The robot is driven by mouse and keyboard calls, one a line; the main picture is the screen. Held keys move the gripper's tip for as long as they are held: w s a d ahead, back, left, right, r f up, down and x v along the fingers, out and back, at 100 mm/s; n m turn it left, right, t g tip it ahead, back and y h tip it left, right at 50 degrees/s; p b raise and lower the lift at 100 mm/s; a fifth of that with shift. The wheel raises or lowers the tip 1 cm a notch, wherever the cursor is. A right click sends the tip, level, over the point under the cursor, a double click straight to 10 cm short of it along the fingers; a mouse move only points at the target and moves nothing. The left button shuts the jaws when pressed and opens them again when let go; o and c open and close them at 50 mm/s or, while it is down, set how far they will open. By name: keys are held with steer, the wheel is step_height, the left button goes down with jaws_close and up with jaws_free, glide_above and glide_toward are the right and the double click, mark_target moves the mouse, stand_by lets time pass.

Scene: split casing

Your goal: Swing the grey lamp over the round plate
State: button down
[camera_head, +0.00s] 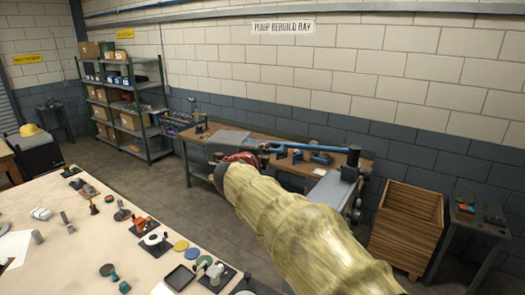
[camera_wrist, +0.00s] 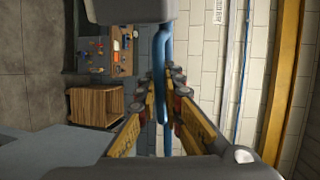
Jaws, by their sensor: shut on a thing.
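My gripper (camera_wrist: 168,78) is closed on a blue bar (camera_wrist: 161,50), which runs between its yellow fingers in the wrist view. In the head view the blue bar (camera_head: 315,148) reaches from my gripper to a grey upright post (camera_head: 350,170) at the right end of the far workbench. My sleeved arm covers part of this area. I cannot clearly make out the grey lamp's head. I cannot tell which thing is the round plate; none is clear under the bar.
The workbench (camera_head: 222,134) carries several small blue and dark tools. A wooden crate (camera_head: 408,228) and a small side table (camera_head: 474,215) stand to the right. A near table (camera_head: 60,262) holds many small parts. Shelving (camera_head: 128,110) stands at the back left; bare floor lies between.

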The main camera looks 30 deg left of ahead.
steer(key=shift+f, duration=0.1)
steer(key=c, duration=2.1)
jaws_free()
steer(key=shift+o, duration=0.7)
steer(key=shift+s, duration=0.1)
steer(key=v, duration=1.2)
